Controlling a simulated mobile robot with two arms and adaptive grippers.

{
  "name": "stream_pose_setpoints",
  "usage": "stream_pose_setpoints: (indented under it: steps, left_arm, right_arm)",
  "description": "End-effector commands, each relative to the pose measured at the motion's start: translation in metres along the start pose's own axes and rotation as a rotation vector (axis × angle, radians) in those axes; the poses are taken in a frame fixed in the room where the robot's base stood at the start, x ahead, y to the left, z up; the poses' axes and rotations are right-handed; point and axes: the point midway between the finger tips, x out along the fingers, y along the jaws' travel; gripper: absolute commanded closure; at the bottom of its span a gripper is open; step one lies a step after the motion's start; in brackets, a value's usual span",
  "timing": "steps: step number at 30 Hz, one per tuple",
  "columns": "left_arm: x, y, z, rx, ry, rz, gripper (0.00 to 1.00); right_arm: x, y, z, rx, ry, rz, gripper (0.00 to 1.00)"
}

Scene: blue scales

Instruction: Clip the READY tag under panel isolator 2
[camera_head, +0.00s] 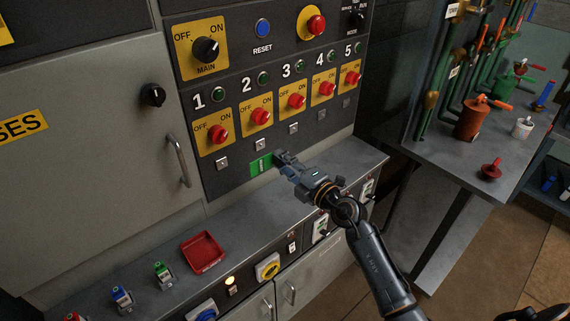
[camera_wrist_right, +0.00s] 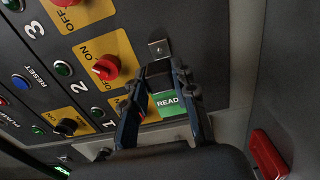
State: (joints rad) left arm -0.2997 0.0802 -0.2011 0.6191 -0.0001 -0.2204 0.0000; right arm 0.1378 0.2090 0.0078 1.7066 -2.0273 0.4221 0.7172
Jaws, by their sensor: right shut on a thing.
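The green READY tag (camera_head: 261,164) is held at the tips of my right gripper (camera_head: 281,158). It is in front of the panel, just below the small square clip (camera_head: 260,143) under isolator 2. Isolator 2 (camera_head: 261,117) has a red knob on a yellow OFF/ON plate. In the right wrist view the tag (camera_wrist_right: 169,103) shows between the fingers of my right gripper (camera_wrist_right: 161,72), with the isolator 2 clip (camera_wrist_right: 159,48) just beyond the fingertips. The tag and clip look apart; the exact gap to the panel is unclear. My left gripper is not in view.
Other clips sit under isolator 1 (camera_head: 222,163) and isolator 3 (camera_head: 294,128). A grey ledge below the panel carries a red tray (camera_head: 202,252) and small blue and green padlock-like items (camera_head: 162,272). A side bench (camera_head: 505,150) with pipes stands at the right.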

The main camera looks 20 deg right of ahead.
Motion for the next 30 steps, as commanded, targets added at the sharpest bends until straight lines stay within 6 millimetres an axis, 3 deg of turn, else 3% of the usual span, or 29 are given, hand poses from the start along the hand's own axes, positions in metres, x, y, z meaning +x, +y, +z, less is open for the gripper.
stream_pose_setpoints:
  steps: [15,30]
  left_arm:
    - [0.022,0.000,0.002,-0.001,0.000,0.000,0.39]
    - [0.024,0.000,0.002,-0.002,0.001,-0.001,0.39]
  right_arm:
    - [0.045,-0.002,-0.001,0.000,0.001,0.001,1.00]
    - [0.053,0.000,-0.001,-0.001,0.000,0.000,1.00]
